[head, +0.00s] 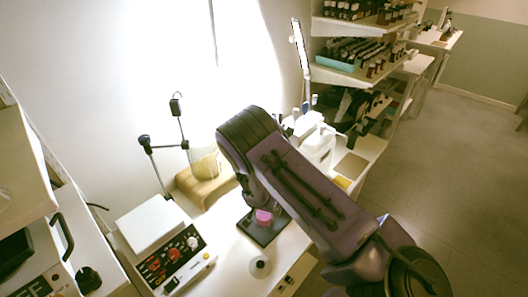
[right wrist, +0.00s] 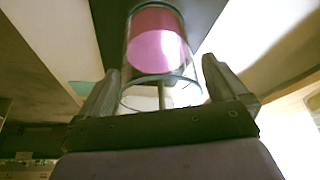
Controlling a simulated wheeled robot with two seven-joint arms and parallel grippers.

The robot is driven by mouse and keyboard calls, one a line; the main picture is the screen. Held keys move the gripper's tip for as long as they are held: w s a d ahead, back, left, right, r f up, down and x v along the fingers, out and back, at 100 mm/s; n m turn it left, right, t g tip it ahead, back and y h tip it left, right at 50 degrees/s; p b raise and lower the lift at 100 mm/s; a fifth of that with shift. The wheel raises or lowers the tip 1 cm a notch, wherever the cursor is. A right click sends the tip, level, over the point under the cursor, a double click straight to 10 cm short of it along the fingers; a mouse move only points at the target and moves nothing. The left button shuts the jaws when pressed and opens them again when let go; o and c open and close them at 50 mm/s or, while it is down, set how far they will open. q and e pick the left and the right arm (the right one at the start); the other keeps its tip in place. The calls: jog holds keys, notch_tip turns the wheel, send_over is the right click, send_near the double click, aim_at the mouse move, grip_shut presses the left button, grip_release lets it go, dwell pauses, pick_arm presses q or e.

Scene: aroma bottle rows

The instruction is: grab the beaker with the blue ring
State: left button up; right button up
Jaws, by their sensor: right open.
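A clear glass beaker with pink contents (right wrist: 157,45) fills the upper middle of the right wrist view. Its near rim has a bluish edge. In the head view the pink contents (head: 264,216) show low down, above a dark plate (head: 249,230) on the white bench. My right gripper (right wrist: 161,72) is open, with one finger on each side of the beaker's near end. I cannot tell whether the fingers touch the glass. In the head view my right arm hides most of this gripper and part of the beaker. My left gripper is not in view.
A white device with knobs (head: 165,245) stands left on the bench. A glass vessel (head: 205,166) sits by a tan block behind it. Bottle shelves (head: 350,70) stand at the back right.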

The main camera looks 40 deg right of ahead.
jog(key=shift+f, duration=0.15)
jog(key=c, duration=1.2)
jog(key=shift+c, duration=0.2)
